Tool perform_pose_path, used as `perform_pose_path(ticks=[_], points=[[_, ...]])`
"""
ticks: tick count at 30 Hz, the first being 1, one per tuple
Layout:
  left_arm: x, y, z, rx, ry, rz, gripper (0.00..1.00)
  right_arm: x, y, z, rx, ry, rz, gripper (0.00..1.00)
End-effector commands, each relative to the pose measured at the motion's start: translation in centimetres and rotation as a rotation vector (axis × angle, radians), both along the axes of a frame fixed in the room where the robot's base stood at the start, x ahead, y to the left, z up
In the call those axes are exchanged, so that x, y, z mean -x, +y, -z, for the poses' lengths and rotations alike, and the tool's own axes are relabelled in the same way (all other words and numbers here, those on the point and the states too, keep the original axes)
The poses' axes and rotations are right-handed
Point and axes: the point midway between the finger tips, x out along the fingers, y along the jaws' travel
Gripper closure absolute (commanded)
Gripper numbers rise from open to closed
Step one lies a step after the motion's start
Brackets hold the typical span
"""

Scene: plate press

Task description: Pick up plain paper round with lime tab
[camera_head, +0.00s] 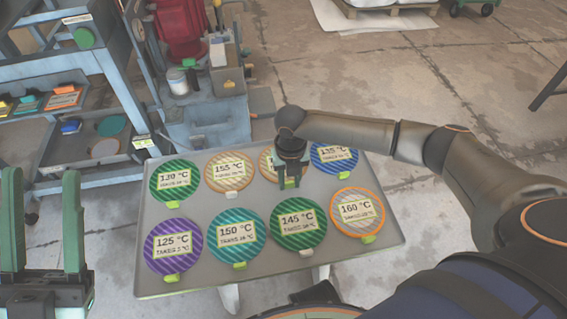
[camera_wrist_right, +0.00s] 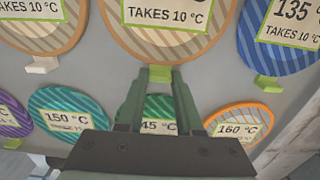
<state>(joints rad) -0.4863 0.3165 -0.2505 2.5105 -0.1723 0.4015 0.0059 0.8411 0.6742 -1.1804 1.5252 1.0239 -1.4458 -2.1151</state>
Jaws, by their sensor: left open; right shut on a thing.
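A tan paper round (camera_head: 266,161) lies third in the back row of the grey board, mostly hidden by my right gripper (camera_head: 289,181) in the head view. In the right wrist view this tan round (camera_wrist_right: 117,27) is at the top centre, with a lime tab (camera_wrist_right: 160,73) at its near edge. My right gripper (camera_wrist_right: 158,80) is shut on that lime tab. I cannot tell whether the round is raised off the board. My left gripper (camera_head: 42,185) is open and empty at the left edge, away from the board.
The grey board (camera_head: 200,282) also holds green, blue, purple, teal and orange-rimmed rounds. Another tan round (camera_head: 228,170), with a pale tab, is just left of the held one. A red machine (camera_head: 180,28) and a blue-grey shelf (camera_head: 60,75) stand behind. Open floor lies to the right.

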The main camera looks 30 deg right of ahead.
Motion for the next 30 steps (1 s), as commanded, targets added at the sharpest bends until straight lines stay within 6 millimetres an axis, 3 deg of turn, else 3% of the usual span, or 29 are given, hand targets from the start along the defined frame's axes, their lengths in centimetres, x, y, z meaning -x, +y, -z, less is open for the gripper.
perform_pose_path(ticks=[1, 6, 20, 26, 30], points=[[0.0, 0.0, 0.0, 0.0, -0.001, 0.0, 0.5, 0.0, 0.0, 0.0, 0.0, 0.0, 0.0, 0.81], [0.0, 0.0, 0.0, 0.0, -0.001, 0.0, 0.5, 0.0, 0.0, 0.0, 0.0, 0.0, 0.0, 1.0], [0.0, 0.0, -0.3, 0.005, -0.001, -0.002, 0.5, 0.0, 0.0, -0.3, 0.0, -0.001, 0.0, 1.0], [0.0, 0.1, -1.5, 0.009, -0.004, -0.002, 0.5, -0.1, 0.0, -2.0, 0.0, -0.002, 0.001, 1.0], [0.1, 0.2, -3.3, -0.004, -0.02, -0.012, 0.5, 0.2, 0.5, -4.4, -0.003, -0.002, -0.002, 1.0]])
